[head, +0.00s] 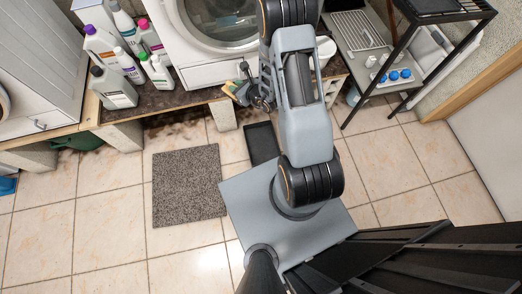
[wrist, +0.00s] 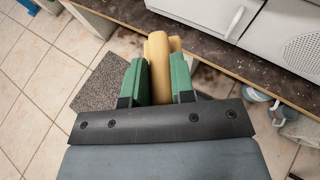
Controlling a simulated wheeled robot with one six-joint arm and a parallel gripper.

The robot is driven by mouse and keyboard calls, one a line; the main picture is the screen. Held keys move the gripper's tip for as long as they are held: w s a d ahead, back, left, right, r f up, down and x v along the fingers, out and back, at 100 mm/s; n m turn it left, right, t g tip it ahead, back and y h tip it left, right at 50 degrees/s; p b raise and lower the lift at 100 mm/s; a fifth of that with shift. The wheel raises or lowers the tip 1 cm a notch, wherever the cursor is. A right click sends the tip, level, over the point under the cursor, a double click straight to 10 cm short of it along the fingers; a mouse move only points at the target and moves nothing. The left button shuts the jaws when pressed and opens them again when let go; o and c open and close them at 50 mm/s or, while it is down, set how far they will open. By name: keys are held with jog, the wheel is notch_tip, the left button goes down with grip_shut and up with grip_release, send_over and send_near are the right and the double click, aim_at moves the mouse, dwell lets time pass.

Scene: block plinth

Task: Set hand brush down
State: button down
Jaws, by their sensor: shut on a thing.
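The hand brush (wrist: 158,60) shows in the wrist view as a yellow-tan wooden piece between the two green fingers of my gripper (wrist: 160,75). My gripper is shut on it. In the head view my gripper (head: 257,92) and the brush (head: 238,90) are small and partly hidden by my arm. They appear at the front edge of the plinth (head: 180,108), before the washing machine (head: 215,30). I cannot tell whether the brush touches the plinth top. Its bristles are not clearly visible.
Several detergent bottles (head: 113,90) stand on the plinth's left part. A black rack (head: 375,75) with blue-topped items stands at right. A grey mat (head: 188,185) lies on the tiled floor. The plinth top between the bottles and my gripper looks clear.

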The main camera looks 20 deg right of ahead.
jog(key=s+a+f+n+y+b, duration=0.2)
jog(key=f+b, duration=0.8)
jog(key=f, duration=1.5)
jog(key=b, duration=1.5)
send_over(265, 151)
notch_tip(265, 151, down, 26)
jog(key=shift+w+f+g+b, duration=0.15)
jog(key=shift+f+g+b, duration=0.25)
jog(key=shift+f+b, duration=0.85)
jog(key=shift+f, duration=0.35)
jog(key=c, duration=1)
grip_release()
jog(key=shift+o, duration=0.2)
